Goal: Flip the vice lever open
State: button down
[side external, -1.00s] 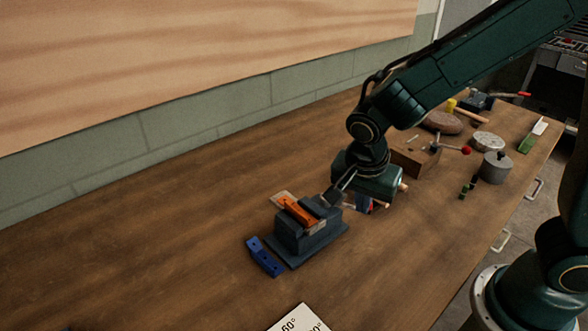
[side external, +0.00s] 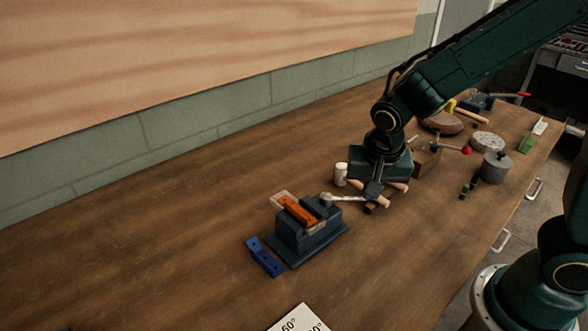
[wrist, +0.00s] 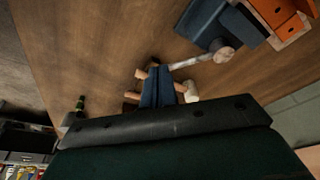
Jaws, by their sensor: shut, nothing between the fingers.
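The blue-grey vice (side external: 305,240) stands on the wooden bench with an orange block (side external: 298,211) and a pale plate on top. Its metal lever (side external: 346,198) runs from a round pivot on the vice out to the right, roughly level in the side view. In the wrist view the lever (wrist: 190,62) points away from the vice (wrist: 205,20) towards my fingers. My gripper (side external: 373,193) is shut and empty at the lever's outer end. In the wrist view my gripper (wrist: 156,72) is beside that end; I cannot tell whether they touch.
A blue block (side external: 264,257) lies left of the vice. A white cylinder (side external: 341,174) stands behind the lever. Wooden handles (side external: 378,202) lie under and around my gripper. A grey pot (side external: 495,167) and several tools are further right. The bench left of the vice is mostly clear.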

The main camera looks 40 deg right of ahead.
jog(key=d+n, duration=0.1)
jog(key=w+n, duration=0.1)
jog(key=shift+w+d+n, duration=0.15)
jog(key=shift+d+n, duration=0.15)
jog(key=shift+d, duration=0.05)
jog(key=shift+w+d+n+t+y, duration=0.45)
jog(key=shift+w+d+n, duration=0.2)
jog(key=shift+n, duration=0.55)
jog(key=shift+w+d+n+y, duration=0.15)
jog(key=shift+w+d+n, duration=0.05)
jog(key=shift+w+n, duration=0.35)
jog(key=shift+w+d+n+y, duration=0.1)
jog(key=shift+w+d+n, duration=0.1)
jog(key=shift+w+n, duration=0.35)
jog(key=shift+w, duration=0.15)
jog(key=shift+r, duration=0.1)
jog(key=s+a+r, duration=0.1)
jog(key=s+r, duration=0.5)
jog(key=r, duration=0.4)
jog(key=shift+s+r, duration=0.2)
jog(key=shift+r, duration=0.2)
